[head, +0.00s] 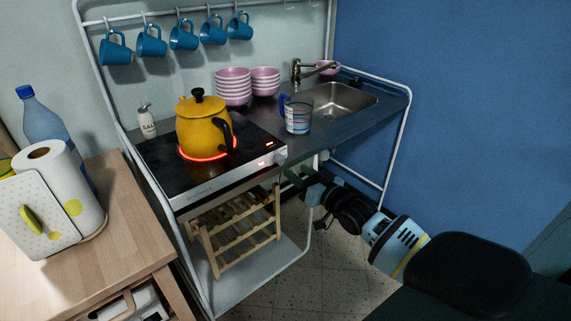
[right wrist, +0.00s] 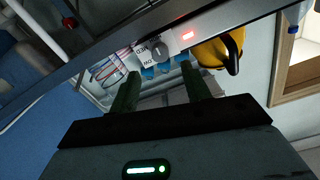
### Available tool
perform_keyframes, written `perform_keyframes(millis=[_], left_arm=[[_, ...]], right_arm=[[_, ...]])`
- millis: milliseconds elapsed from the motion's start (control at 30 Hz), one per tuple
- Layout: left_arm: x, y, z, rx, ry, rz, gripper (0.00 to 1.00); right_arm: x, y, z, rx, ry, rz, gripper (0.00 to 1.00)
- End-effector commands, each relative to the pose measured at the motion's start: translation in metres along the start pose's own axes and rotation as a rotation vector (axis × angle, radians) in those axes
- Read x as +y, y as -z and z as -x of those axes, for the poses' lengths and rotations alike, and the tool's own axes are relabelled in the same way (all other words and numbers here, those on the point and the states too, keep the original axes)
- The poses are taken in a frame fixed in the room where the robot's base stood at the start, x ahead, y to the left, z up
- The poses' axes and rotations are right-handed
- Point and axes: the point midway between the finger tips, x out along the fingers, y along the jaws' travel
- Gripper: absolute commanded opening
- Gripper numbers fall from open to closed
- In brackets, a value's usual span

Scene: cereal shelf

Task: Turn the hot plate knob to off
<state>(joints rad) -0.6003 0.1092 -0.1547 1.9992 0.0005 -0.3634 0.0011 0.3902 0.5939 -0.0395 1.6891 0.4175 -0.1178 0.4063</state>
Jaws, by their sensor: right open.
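The black hot plate (head: 180,178) sits on the counter, with a red glowing ring under the yellow kettle (head: 195,130) and red lit displays near its front right. In the right wrist view, a grey knob (right wrist: 158,48) shows on the hot plate's front panel beside white labels, next to a red display (right wrist: 187,35). My right gripper (right wrist: 160,88) is open and empty, its two dark green fingers pointing toward the panel, with the knob seen between and beyond them. In the head view the right gripper (head: 289,180) is below the counter's front edge. My left gripper is out of view.
A measuring cup (head: 298,115) and pink bowls (head: 234,86) stand right of and behind the hot plate, near the sink (head: 340,100). A salt shaker (head: 146,121) stands at its left. A wooden rack (head: 238,235) is below the counter.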

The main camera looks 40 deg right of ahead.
Motion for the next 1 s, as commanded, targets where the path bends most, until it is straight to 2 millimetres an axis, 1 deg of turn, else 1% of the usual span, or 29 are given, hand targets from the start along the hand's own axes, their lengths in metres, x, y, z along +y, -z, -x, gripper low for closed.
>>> perform_keyframes(millis=[33,200,400,600,867,900,1000], left_arm=[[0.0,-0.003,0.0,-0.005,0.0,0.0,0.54],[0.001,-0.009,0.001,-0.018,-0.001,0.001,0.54],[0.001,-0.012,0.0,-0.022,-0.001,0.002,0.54],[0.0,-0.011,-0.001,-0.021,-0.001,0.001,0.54],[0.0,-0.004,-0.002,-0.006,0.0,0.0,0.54],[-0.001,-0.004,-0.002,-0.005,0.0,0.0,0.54],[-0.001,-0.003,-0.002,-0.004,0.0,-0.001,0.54]], right_arm=[[0.0,0.001,-0.008,0.002,0.0,0.0,0.47],[0.0,0.0,-0.031,0.001,0.0,0.0,0.47],[-0.001,0.0,-0.052,0.0,0.0,0.0,0.47],[0.0,-0.001,-0.061,-0.001,0.0,0.0,0.47],[0.0,0.0,-0.062,-0.001,0.0,0.001,0.47],[0.0,0.0,-0.062,-0.001,0.0,0.001,0.45],[0.0,0.0,-0.061,-0.001,0.0,0.001,0.32]])
